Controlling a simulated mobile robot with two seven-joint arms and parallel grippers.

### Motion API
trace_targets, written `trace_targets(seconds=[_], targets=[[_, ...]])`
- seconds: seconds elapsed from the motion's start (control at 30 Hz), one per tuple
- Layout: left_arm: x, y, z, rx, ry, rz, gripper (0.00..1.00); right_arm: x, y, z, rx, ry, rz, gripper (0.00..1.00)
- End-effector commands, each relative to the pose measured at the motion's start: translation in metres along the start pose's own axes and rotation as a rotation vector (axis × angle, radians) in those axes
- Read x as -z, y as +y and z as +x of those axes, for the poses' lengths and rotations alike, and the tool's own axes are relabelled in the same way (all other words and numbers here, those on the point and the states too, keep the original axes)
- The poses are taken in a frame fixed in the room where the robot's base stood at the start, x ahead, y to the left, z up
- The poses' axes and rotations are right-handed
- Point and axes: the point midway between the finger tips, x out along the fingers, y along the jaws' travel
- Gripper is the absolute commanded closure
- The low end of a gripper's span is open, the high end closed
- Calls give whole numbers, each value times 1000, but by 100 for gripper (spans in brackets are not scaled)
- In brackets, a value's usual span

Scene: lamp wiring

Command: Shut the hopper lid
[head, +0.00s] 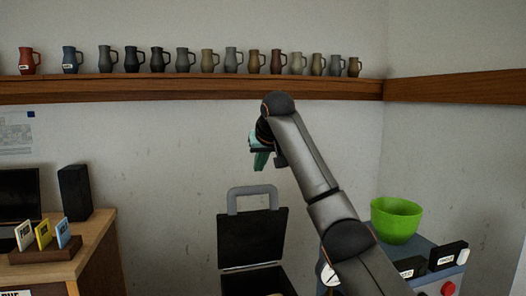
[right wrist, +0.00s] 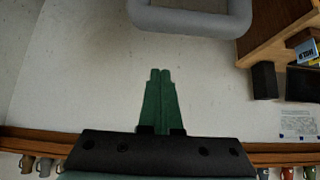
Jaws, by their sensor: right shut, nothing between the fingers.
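The hopper lid (head: 252,240) is a dark panel standing raised and open, with a grey loop handle (head: 232,200) at its top edge. The open dark hopper (head: 250,282) is below it, cut off by the bottom of the head view. My right gripper (head: 261,168) has green fingers and is above the lid, apart from the handle. In the right wrist view its fingers (right wrist: 160,72) are together and empty. The grey handle also shows at the top of that view (right wrist: 190,22), beyond the fingertips. My left gripper is not in view.
A wooden shelf (head: 200,90) with a row of mugs runs along the wall. A green bowl (head: 396,220) stands on a unit at the right. A wooden desk (head: 95,250) with a speaker (head: 74,193) and coloured cards is at the left. The wall between is clear.

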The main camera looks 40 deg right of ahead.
Motion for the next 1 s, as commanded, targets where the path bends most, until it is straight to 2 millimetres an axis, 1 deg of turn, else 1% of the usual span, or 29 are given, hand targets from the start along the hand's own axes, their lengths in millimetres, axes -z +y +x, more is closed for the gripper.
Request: trace_targets(seconds=[0.03,0.1,0.3,0.5,0.67,1.0], targets=[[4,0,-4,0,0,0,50,1,0,10,-2,-5,0,100],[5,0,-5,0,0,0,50,-1,0,23,-1,-2,0,100],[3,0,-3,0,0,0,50,-20,1,14,-2,2,-2,100],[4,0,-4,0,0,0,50,-33,0,9,0,1,1,100],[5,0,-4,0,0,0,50,-38,0,7,1,0,0,100],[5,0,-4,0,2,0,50,-38,0,7,1,1,0,100]])
